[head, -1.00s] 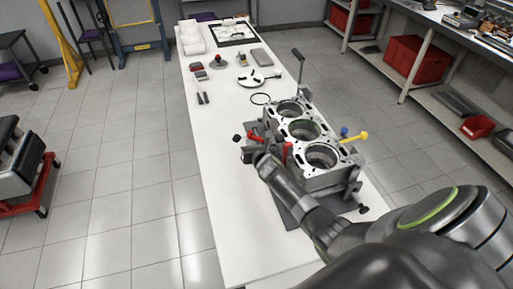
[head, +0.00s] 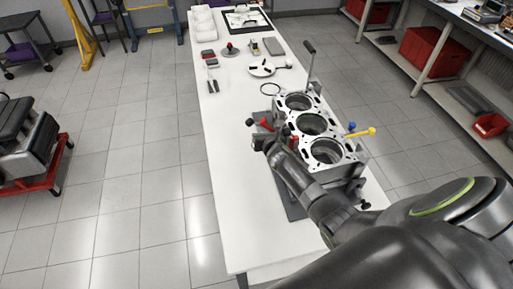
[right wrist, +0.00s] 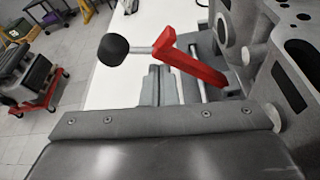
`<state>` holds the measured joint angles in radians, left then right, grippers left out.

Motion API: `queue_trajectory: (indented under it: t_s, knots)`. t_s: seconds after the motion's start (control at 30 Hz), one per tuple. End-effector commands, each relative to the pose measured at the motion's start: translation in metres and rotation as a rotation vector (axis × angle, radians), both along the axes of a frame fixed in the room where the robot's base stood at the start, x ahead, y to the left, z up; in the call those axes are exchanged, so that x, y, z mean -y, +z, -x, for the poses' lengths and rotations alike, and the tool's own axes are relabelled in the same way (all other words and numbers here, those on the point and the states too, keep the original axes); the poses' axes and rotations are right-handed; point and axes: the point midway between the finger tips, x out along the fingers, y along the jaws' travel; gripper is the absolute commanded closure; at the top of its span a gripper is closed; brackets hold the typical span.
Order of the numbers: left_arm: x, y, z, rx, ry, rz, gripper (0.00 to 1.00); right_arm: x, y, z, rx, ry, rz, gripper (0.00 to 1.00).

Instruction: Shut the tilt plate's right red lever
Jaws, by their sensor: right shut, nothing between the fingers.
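A grey engine block (head: 330,149) with large round bores sits on the fixture at the table's right side. A red lever (head: 267,124) with a black knob (head: 249,122) sticks out at the block's left side. A second bit of red (head: 293,142) shows beside my arm, mostly hidden. In the right wrist view one red lever (right wrist: 190,65) slants up left to its black ball knob (right wrist: 113,49). My right gripper (head: 262,145) is shut and empty, just nearer than the far lever; its fingers (right wrist: 165,84) look apart from the lever. My left gripper is not in view.
A yellow-ended handle (head: 362,132) and a blue knob (head: 351,126) stick out on the block's right side. A tall black-topped lever (head: 309,47) rises behind. The white table (head: 232,160) is clear at left.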

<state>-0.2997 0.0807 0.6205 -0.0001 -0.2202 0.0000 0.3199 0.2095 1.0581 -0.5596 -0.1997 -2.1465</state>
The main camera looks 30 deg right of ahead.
Motion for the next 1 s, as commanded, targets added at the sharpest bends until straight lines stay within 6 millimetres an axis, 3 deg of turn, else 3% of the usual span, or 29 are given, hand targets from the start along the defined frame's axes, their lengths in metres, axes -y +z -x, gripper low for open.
queue_trajectory:
  t_s: [0.27,0.53,1.0]
  knots:
    - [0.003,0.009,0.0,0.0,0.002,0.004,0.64,-0.003,0.006,0.013,-0.001,0.0,-0.002,1.0]
    - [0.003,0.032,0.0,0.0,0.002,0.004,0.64,-0.011,0.024,0.059,-0.001,0.0,-0.002,1.0]
    - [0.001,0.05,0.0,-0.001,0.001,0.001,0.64,-0.025,0.049,0.14,-0.001,-0.001,-0.001,1.0]
